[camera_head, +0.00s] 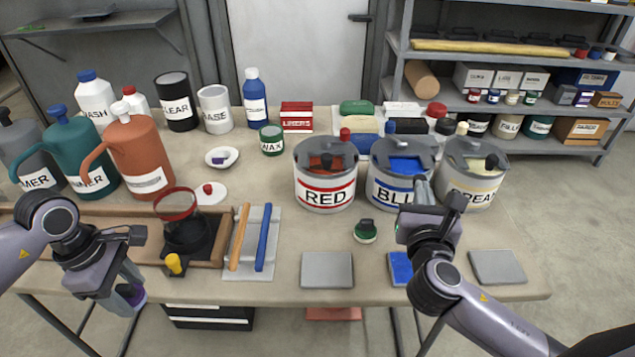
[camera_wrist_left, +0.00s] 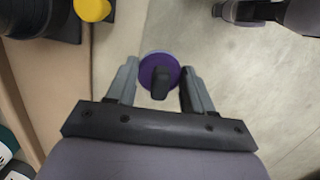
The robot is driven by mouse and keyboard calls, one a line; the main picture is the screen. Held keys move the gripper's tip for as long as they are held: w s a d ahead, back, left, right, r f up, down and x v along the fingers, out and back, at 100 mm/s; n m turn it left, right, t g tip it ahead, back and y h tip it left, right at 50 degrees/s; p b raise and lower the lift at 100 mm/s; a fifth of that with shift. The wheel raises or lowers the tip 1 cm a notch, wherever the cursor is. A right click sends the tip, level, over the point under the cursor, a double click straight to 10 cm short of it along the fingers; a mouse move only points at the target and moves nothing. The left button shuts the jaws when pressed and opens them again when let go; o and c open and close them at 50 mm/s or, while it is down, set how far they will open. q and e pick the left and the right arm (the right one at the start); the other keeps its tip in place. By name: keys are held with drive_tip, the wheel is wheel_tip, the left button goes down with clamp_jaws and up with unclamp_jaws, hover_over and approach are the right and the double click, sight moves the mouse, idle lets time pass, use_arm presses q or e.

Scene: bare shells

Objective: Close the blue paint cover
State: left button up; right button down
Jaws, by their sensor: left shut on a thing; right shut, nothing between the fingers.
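The blue paint can (camera_head: 383,195), marked BLU, stands upright between the red can (camera_head: 325,190) and the cream can (camera_head: 474,182). Its grey lid has an opening with blue paint (camera_head: 405,166) showing. My right gripper (camera_head: 423,184) is shut and empty at the front right of the blue can, covering part of its label; I cannot tell whether it touches. My left gripper (camera_head: 131,295) is off the table's front left edge. It is shut on a purple disc with a dark knob (camera_wrist_left: 159,72), which shows between its fingers in the left wrist view.
A blue pad (camera_head: 401,268) is partly behind my right arm. Large jugs (camera_head: 142,155) and a wooden tray (camera_head: 212,252) fill the left. Bottles and boxes stand behind.

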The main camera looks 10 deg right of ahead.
sight(415, 177)
use_arm(q)
drive_tip(key=shift+r, duration=0.2)
drive_tip(key=shift+r+p, duration=0.7)
drive_tip(key=shift+p, duration=0.2)
use_arm(e)
drive_tip(key=x, duration=0.4)
drive_tip(key=a+x, duration=0.1)
drive_tip(key=x, duration=0.1)
drive_tip(key=shift+w+d+r, duration=0.15)
drive_tip(key=shift+w+r, duration=0.05)
drive_tip(key=shift+w, duration=0.55)
use_arm(q)
drive_tip(key=shift+s+r, duration=0.15)
use_arm(e)
drive_tip(key=shift+d+r, duration=0.1)
drive_tip(key=shift+r, duration=0.1)
